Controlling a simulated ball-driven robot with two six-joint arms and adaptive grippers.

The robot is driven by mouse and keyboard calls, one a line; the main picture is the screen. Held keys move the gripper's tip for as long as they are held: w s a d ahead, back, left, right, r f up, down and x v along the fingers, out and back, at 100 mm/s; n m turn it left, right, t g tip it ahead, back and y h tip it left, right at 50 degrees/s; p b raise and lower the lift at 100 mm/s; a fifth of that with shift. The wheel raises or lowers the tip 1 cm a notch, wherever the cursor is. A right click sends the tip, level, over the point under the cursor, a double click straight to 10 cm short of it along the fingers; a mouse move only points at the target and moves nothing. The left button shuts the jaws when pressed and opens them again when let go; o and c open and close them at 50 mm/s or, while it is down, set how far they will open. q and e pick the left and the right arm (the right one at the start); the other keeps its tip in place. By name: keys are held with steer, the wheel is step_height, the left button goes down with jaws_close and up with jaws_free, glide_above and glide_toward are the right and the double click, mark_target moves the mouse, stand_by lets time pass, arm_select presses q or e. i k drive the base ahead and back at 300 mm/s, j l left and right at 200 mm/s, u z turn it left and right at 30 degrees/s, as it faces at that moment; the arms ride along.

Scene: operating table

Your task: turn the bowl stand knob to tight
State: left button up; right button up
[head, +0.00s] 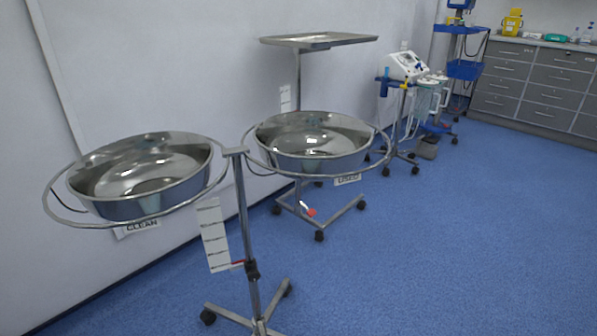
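The bowl stand (243,205) is a metal post on a castored base, carrying two steel bowls in ring holders. The left bowl (140,205) hangs above a label reading CLEAN (137,228). The right bowl (318,163) has a label that seems to read USED (348,180). The knob (251,269) appears to be the dark collar low on the post, with a thin red piece (238,263) sticking out to the left. Its tightness cannot be read from here. A white tag (213,236) hangs beside the post. Neither gripper is in view.
Behind the right bowl stands a tray stand (319,41) on a castored base with a red pedal-like piece (311,212). A white wall runs close behind on the left. A medical device (407,67) on a cart and grey drawers (534,80) stand farther back. Blue floor (450,250) is clear at right.

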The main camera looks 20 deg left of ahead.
mark_target(254, 275)
steer(key=u, duration=0.95)
